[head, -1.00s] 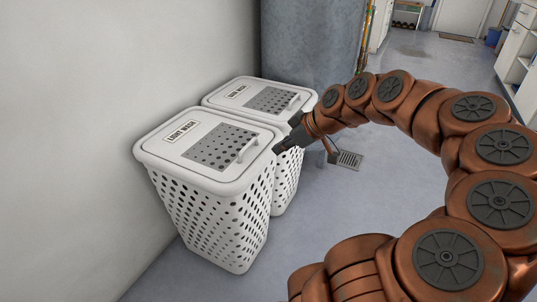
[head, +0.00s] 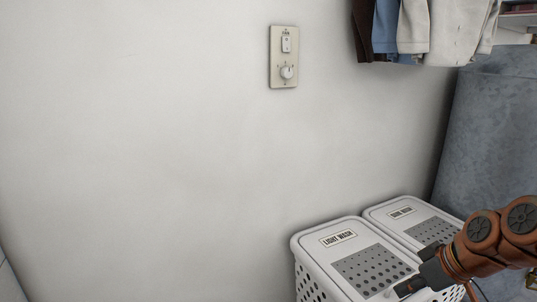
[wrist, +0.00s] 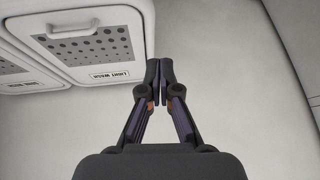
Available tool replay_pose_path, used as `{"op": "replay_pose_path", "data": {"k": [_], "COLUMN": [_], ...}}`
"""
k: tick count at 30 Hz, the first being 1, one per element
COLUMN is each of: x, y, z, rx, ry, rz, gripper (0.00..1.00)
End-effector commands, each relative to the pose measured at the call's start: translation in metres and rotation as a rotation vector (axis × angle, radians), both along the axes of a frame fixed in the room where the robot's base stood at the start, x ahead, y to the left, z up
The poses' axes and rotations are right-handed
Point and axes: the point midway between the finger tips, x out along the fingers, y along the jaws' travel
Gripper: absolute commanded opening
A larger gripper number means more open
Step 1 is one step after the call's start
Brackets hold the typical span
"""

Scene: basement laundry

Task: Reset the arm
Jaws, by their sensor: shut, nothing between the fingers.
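My gripper (head: 405,288) is at the lower right of the head view, over or beside the right part of the light wash hamper's lid. In the wrist view its two fingers (wrist: 159,70) meet at the tips, shut and empty. The light wash hamper (head: 340,262) is white with a perforated grey lid panel; its lid is down. It also shows upside down at the upper left of the wrist view (wrist: 135,35). Only the outer part of my arm shows in the head view. I cannot tell whether the fingers touch the hamper.
A beige wall plate with a switch and knob (head: 284,57) is on the bare wall (head: 150,130). Clothes (head: 430,30) hang at the upper right, near a grey-blue column-like surface (head: 490,130).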

Motion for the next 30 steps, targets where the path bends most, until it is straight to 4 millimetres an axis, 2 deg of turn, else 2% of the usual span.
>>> {"op": "replay_pose_path", "data": {"k": [1, 6, 15, 24, 30], "x": [-0.005, -0.026, -0.076, -0.132, -0.17], "y": [0.014, 0.054, 0.104, 0.13, 0.136], "z": [0.024, 0.057, 0.11, 0.162, 0.198], "rx": [-0.006, -0.022, -0.076, -0.153, -0.208], "ry": [0.029, 0.139, 0.326, 0.487, 0.573], "rz": [0.01, 0.009, -0.042, -0.159, -0.271], "gripper": [0.0, 0.0, 0.0, 0.0, 0.0]}}
